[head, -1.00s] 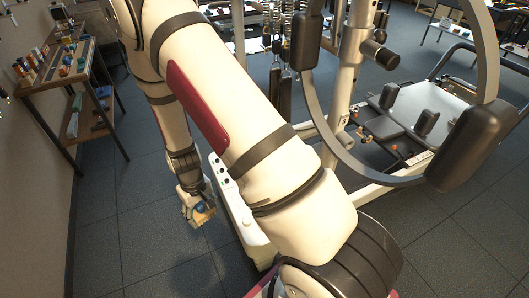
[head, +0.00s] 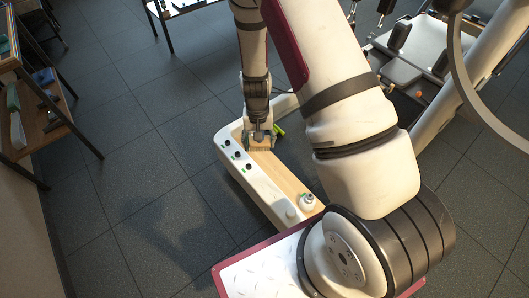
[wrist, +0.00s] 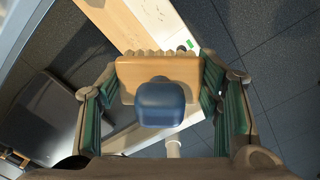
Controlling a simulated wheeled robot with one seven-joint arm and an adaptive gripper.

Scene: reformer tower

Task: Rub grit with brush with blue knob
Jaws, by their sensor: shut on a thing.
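The brush is a light wooden block (wrist: 128,72) with a blue knob (wrist: 160,103), seen from above in the wrist view. My gripper (wrist: 160,85) is shut on it, with green-padded fingers on either side. In the head view my gripper (head: 259,133) is over the far part of a long white unit with a wooden top (head: 284,182). The brush (head: 258,145) shows below it there. I cannot tell whether its bristles touch the top. I cannot make out any grit; the brush and gripper hide part of the surface.
A small white bottle (head: 307,202) and a white knob (head: 291,213) are at the unit's near end. A green item (head: 279,130) is right of my gripper. Exercise-machine frames stand at right, a shelf (head: 48,125) at left. The floor (head: 150,190) left of the unit is clear.

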